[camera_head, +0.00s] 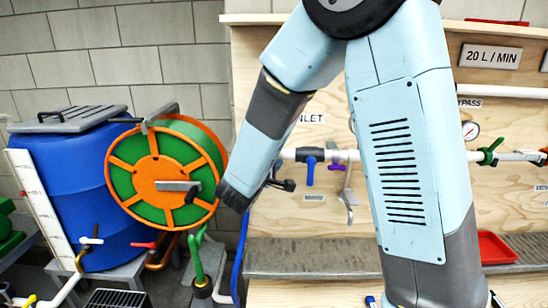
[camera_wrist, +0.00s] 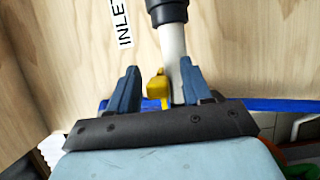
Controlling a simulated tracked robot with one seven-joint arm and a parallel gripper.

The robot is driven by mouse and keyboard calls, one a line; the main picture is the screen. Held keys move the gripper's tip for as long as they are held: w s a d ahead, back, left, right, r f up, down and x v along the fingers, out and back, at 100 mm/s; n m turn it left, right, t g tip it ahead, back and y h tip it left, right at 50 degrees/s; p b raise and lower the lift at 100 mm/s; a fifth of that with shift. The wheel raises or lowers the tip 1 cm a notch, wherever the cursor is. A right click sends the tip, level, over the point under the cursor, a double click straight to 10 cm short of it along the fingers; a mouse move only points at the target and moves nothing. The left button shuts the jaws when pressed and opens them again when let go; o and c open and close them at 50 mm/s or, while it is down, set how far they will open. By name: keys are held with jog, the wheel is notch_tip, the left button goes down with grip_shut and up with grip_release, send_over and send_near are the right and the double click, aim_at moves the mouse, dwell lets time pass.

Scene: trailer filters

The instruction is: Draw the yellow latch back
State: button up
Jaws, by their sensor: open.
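The yellow latch (camera_wrist: 155,86) shows in the wrist view, beside a white pipe (camera_wrist: 172,50) that comes down from a dark fitting (camera_wrist: 167,11). My gripper (camera_wrist: 158,76) has its two blue fingers apart, one on each side of the latch and the pipe. The left finger has a clear gap to the latch; the right finger is close to or overlaps the pipe, and I cannot tell whether it touches. The lower end of the latch runs down toward the dark gripper body. In the head view I cannot make out the latch, and my arm covers part of the panel.
A wooden panel (camera_head: 500,205) carries a white pipe line, a blue-handled valve (camera_head: 310,170), a gauge (camera_head: 470,130) and a green-handled valve (camera_head: 489,152). A hose reel (camera_head: 158,170) and a blue barrel (camera_head: 70,205) stand left. A red tray (camera_head: 494,247) lies right.

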jog(key=v, duration=1.3)
jog(key=shift+s, duration=0.3)
jog(key=s+d+r+m+g, duration=0.1)
jog(key=s+d+m+g, duration=0.4)
jog(key=d, duration=0.6)
jog(key=s+d+r+m+g, duration=0.1)
jog(key=s+d+m+g, duration=0.25)
jog(key=d+g, duration=0.55)
jog(key=s+d+r+m+t+y, duration=0.2)
jog(key=s+r+y, duration=0.3)
jog(key=s+y, duration=0.3)
jog(key=shift+s+d+r+m+t+y, duration=0.3)
jog(key=shift+s+r+m+t+y, duration=0.15)
jog(key=shift+m+t, duration=0.45)
